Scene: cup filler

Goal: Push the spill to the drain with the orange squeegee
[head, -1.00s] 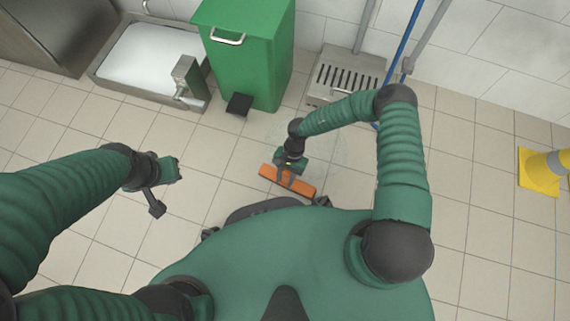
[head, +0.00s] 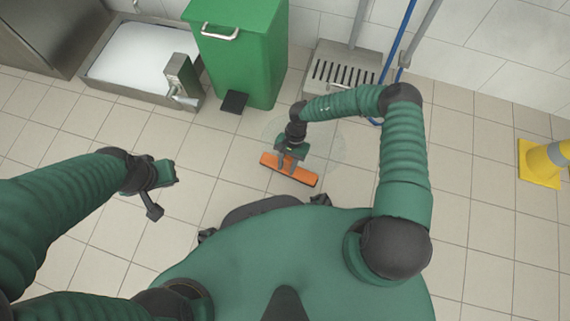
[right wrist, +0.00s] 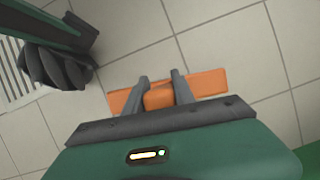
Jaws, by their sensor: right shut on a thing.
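The orange squeegee (head: 300,176) lies crosswise in front of my body, at or just above the floor; I cannot tell which. My right gripper (head: 288,160) is shut on its middle. In the right wrist view both fingers (right wrist: 160,82) clasp the orange squeegee head (right wrist: 212,82). The spill (head: 328,148) is a faint, clear puddle on the tiles around and beyond the squeegee, partly hidden by my right arm. The drain (head: 338,72) is a slotted metal grate by the back wall, beyond the spill. My left gripper (head: 160,194) hangs away at the left; its finger opening is unclear.
A green bin (head: 240,65) with a black pedal (head: 234,102) stands left of the drain. A metal basin (head: 135,55) is further left. Blue and grey poles (head: 399,40) rise beside the drain. A yellow floor sign (head: 538,165) stands far right. Tiles between are clear.

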